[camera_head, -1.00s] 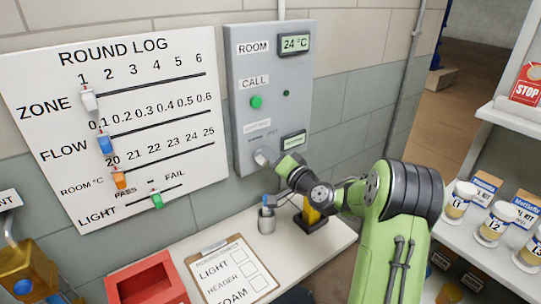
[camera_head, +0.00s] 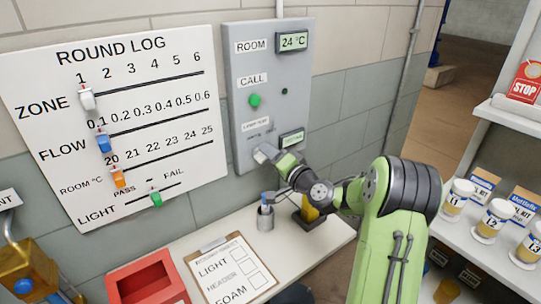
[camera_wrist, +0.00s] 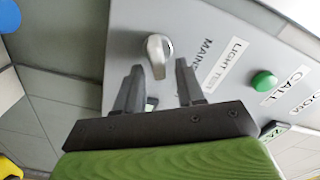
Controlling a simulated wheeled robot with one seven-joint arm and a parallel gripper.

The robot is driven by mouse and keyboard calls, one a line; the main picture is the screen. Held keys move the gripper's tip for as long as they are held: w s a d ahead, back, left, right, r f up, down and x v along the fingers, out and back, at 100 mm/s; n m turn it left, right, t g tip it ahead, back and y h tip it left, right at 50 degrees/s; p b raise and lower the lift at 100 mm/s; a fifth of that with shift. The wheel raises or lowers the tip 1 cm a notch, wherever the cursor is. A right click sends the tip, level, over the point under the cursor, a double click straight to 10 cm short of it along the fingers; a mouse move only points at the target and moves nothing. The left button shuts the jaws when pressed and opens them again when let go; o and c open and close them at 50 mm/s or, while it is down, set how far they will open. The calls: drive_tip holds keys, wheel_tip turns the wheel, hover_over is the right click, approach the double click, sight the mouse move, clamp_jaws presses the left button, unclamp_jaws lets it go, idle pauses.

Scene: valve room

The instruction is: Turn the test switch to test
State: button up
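The test switch is a silver lever knob (camera_wrist: 157,55) on the grey wall panel (camera_head: 301,95), below the "LIGHT TEST" label (camera_wrist: 229,61). In the wrist view it stands just ahead of my gripper (camera_wrist: 159,72), in line with the gap between its two dark fingers. The fingers are apart, one on each side of the knob, with a small visible gap; I see no clear contact. A label reading "MAINT" (camera_wrist: 203,53) is beside the knob.
The panel also has a green call button (camera_head: 254,101), a small dark lamp (camera_head: 285,91) and a display (camera_head: 293,41). A round log board (camera_head: 130,130) hangs to the left. Below are a counter (camera_head: 225,230) with a clipboard (camera_head: 228,265), a red bin (camera_head: 146,278) and a pen cup (camera_head: 265,217).

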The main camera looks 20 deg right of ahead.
drive_tip(key=s+d+b, duration=0.2)
drive_tip(key=s+d, duration=0.1)
drive_tip(key=s, duration=1.2)
drive_tip(key=shift+s, duration=0.2)
drive_tip(key=s+a+n+g+y+p, duration=0.1)
drive_tip(key=s+a+n+g+p, duration=0.15)
drive_tip(key=a+n+g, duration=0.45)
drive_tip(key=s+a+n+g+y+p, duration=0.1)
drive_tip(key=s+a+n+g+p, duration=0.15)
drive_tip(key=a, duration=0.85)
drive_tip(key=s+d+r+g+h+p, duration=0.1)
drive_tip(key=s+r, duration=0.3)
drive_tip(key=s, duration=0.4)
drive_tip(key=s+d+r+g+h+p, duration=0.1)
drive_tip(key=s+r+h+p, duration=0.3)
drive_tip(key=s, duration=0.4)
drive_tip(key=shift+s+p, duration=0.2)
drive_tip(key=shift+p, duration=0.15)
